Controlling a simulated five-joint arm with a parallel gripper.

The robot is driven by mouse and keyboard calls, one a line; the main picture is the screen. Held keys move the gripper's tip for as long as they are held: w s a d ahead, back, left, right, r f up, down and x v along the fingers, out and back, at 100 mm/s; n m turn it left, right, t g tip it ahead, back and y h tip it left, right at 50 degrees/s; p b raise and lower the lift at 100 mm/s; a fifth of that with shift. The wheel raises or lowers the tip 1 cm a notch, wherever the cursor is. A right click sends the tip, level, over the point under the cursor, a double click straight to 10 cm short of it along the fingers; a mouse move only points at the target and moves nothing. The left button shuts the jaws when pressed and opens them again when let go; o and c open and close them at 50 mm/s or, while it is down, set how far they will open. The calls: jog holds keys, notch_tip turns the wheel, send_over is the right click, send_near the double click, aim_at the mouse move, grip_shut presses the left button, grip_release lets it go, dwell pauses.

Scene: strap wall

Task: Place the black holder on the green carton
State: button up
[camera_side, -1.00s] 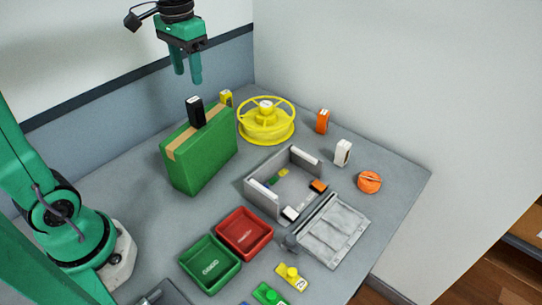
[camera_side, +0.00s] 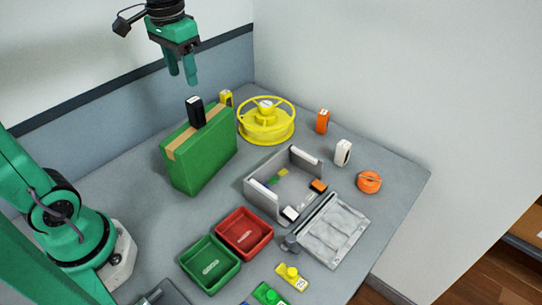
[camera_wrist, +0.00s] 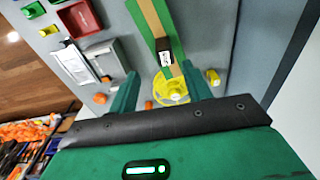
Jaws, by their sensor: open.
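The black holder (camera_side: 195,112) stands upright on top of the green carton (camera_side: 205,160), on its tan tape strip. In the wrist view the holder (camera_wrist: 165,56) shows a white label on its top end, with the green carton (camera_wrist: 176,30) around it. My gripper (camera_side: 182,78) is open and empty. It hangs above the holder and a little to its left in the side view, apart from it. In the wrist view its two fingers (camera_wrist: 160,88) are spread wide, with the holder beyond them.
A yellow spoked reel (camera_side: 266,122) and a small yellow block (camera_side: 226,98) stand behind the carton. A grey open box (camera_side: 262,198), a red tray (camera_side: 245,233) and a green tray (camera_side: 210,264) lie in front. Orange and white items stand at right.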

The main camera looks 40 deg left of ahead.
jog(key=s+d+f+t, duration=0.3)
jog(key=s+t, duration=0.1)
jog(key=s, duration=0.6)
jog(key=shift+s+d+f+t, duration=0.15)
jog(key=shift+s+t, duration=0.05)
jog(key=shift+t, duration=0.2)
